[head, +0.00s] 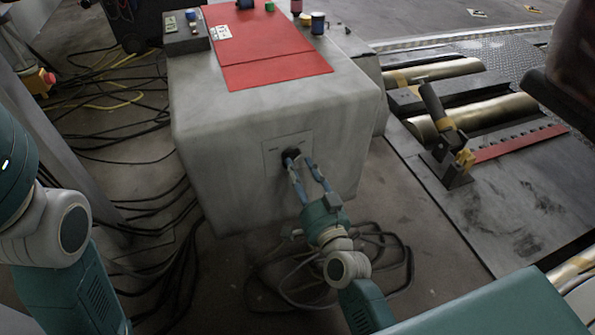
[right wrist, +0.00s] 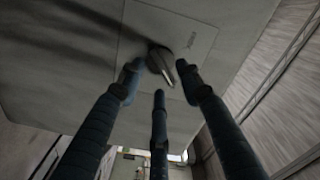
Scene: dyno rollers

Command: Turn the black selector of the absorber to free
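The black selector (head: 291,153) is a round knob with a pointer on a pale plate (head: 273,160), on the front face of the grey absorber box (head: 225,170). The plate has small labels too blurred to read. My right gripper (head: 300,162) is at the selector, its blue fingers pointing at the plate. In the right wrist view the selector (right wrist: 160,62) lies between the spread fingertips of my right gripper (right wrist: 160,76), with one finger on each side and a third below. The fingers look open; contact is unclear. My left gripper is out of view.
A red mat (head: 260,50) with a control box (head: 186,32) beside it and small spools (head: 318,22) lies on the absorber's top. Black cables (head: 160,225) cover the floor at left. The roller bed (head: 480,110) is at right.

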